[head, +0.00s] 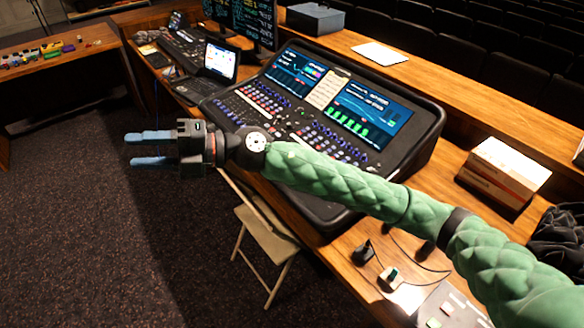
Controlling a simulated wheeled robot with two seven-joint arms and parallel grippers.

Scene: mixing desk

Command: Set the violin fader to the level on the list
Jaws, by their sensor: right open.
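The mixing desk (416,140) stands on the wooden table, with rows of small controls and two lit screens. I cannot tell which control is the violin fader. A pale sheet with lines of writing (326,89) sits between the two screens; its text is too small to read, and I cannot tell if it is the list. My right gripper (130,149) is open and empty, left of the desk and over the dark carpet, fingers pointing left. My right arm crosses in front of the desk and hides part of its near edge. My left gripper is not in view.
A folding chair (266,240) stands below the table's front edge. A white and orange box (503,172) is right of the desk. Small dark items with cables (364,253) lie at the near right. A laptop (218,62) and monitors stand behind on the left.

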